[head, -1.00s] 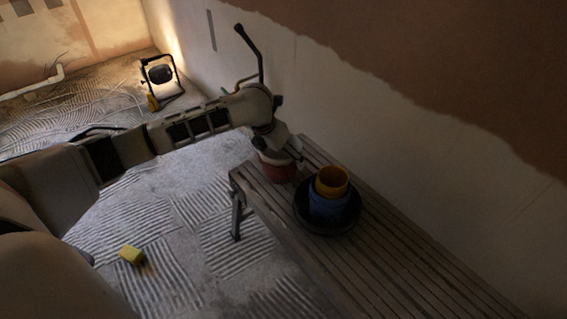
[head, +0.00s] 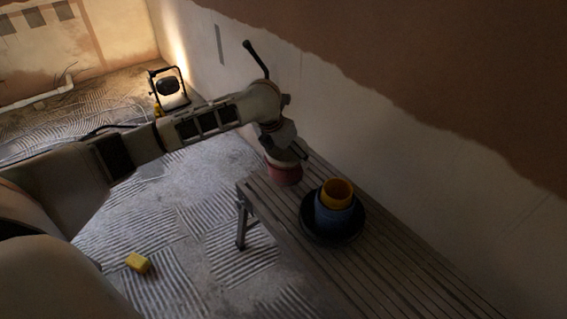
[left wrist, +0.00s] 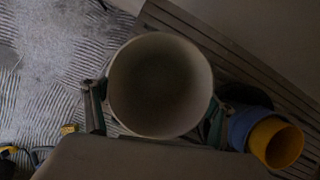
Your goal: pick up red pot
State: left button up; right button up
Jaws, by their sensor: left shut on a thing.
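The red pot (head: 285,175) is at the far end of the slatted bench, below my left gripper (head: 284,157). The left wrist view looks down into its pale, empty round mouth (left wrist: 160,85). My left gripper is shut on the pot; in the left wrist view its fingers (left wrist: 157,112) lie on opposite sides of the rim. The pot looks upright and seems slightly above the slats, though the gap is hard to see. The gripper hides part of the pot's top in the head view. My right gripper is not in view.
A yellow pot (head: 337,193) sits in a blue pot (head: 340,217) on a dark round dish (head: 308,229), close to the red pot. The slatted bench (head: 400,270) runs along the wall. A yellow block (head: 138,262) and a work lamp (head: 168,88) are on the floor.

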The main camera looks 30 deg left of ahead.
pick_arm(q)
notch_tip(320, 180, up, 15)
jog(key=p, duration=0.4)
jog(key=shift+r, duration=0.2)
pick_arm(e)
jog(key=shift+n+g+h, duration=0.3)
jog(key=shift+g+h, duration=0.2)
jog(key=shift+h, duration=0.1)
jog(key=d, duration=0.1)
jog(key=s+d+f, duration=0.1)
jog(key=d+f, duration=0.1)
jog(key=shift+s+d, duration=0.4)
